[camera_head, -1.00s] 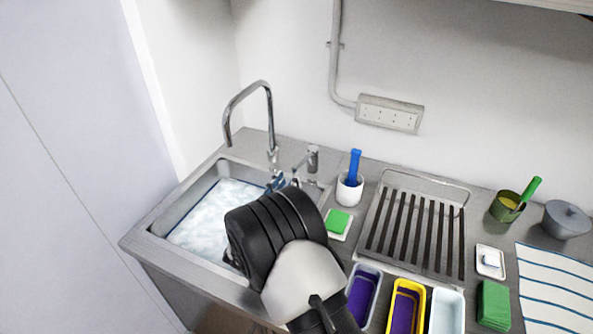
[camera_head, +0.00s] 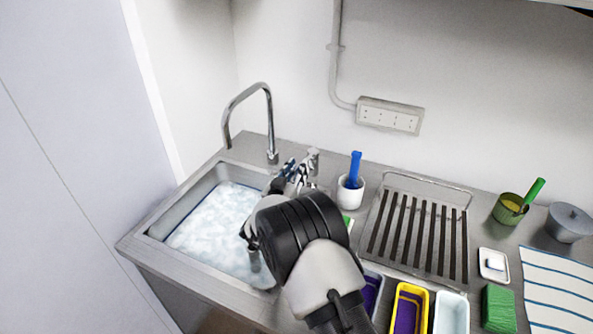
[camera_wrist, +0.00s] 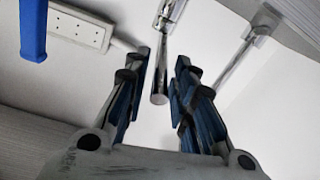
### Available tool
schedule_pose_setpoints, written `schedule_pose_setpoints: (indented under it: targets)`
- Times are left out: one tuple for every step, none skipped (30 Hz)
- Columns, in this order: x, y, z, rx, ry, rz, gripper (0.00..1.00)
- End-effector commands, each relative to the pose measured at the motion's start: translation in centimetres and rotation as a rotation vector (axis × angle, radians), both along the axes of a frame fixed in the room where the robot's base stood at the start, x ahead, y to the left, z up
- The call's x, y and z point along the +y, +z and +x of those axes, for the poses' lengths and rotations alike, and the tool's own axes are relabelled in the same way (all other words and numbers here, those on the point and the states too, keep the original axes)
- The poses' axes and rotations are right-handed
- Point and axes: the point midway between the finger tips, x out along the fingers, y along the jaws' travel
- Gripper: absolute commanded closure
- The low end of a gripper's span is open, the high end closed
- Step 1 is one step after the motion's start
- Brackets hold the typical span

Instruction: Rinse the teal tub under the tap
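My gripper (camera_head: 290,171) is at the small tap handle (camera_head: 313,160) behind the sink's right corner. In the wrist view, its blue-padded fingers (camera_wrist: 160,98) are apart. A chrome rod of the tap handle (camera_wrist: 159,80) appears between them; I cannot tell whether they touch it. The tall curved tap spout (camera_head: 250,98) stands behind the sink (camera_head: 187,207), and no water stream shows from it. The sink holds white, foamy-looking water (camera_head: 215,225). No clearly teal tub shows; my arm hides part of the sink and counter.
A purple tub (camera_head: 371,290), a yellow tub (camera_head: 427,300) and a pale blue tub (camera_head: 452,312) stand at the counter front. A white cup (camera_head: 350,196) with a blue-handled brush (camera_head: 355,168) and a drying rack (camera_head: 417,225) are right of my gripper.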

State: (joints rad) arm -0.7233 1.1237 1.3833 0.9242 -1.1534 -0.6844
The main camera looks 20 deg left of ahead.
Motion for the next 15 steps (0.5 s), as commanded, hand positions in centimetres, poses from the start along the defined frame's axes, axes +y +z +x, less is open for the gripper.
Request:
schedule_pose_setpoints:
  targets:
    - [0.0, 0.01, -0.01, 0.0, 0.0, 0.0, 0.82]
    - [0.01, 0.01, -0.01, 0.0, 0.0, 0.0, 0.84]
    - [0.0, 0.01, -0.02, 0.0, 0.0, 0.0, 0.87]
    - [0.01, 0.01, -0.02, 0.0, 0.0, 0.0, 0.89]
    - [0.01, 0.02, -0.02, 0.0, 0.0, 0.0, 0.91]
    - [0.02, 0.02, -0.02, 0.0, 0.0, 0.0, 0.93]
    - [0.02, 0.02, -0.02, 0.0, 0.0, 0.0, 0.95]
    - [0.01, 0.01, -0.02, 0.0, 0.0, 0.0, 0.97]
    - [0.01, 0.02, -0.02, 0.0, 0.0, 0.0, 1.0]
    - [0.01, 0.02, -0.02, 0.0, 0.0, 0.0, 1.0]
    - [0.01, 0.02, -0.02, 0.0, 0.0, 0.0, 1.0]
    - [0.01, 0.02, -0.02, 0.0, 0.0, 0.0, 1.0]
    - [0.02, 0.02, -0.02, 0.0, 0.0, 0.0, 1.0]
    - [0.01, 0.01, -0.03, 0.0, 0.0, 0.0, 1.0]
    - [0.01, 0.01, -0.03, 0.0, 0.0, 0.0, 1.0]
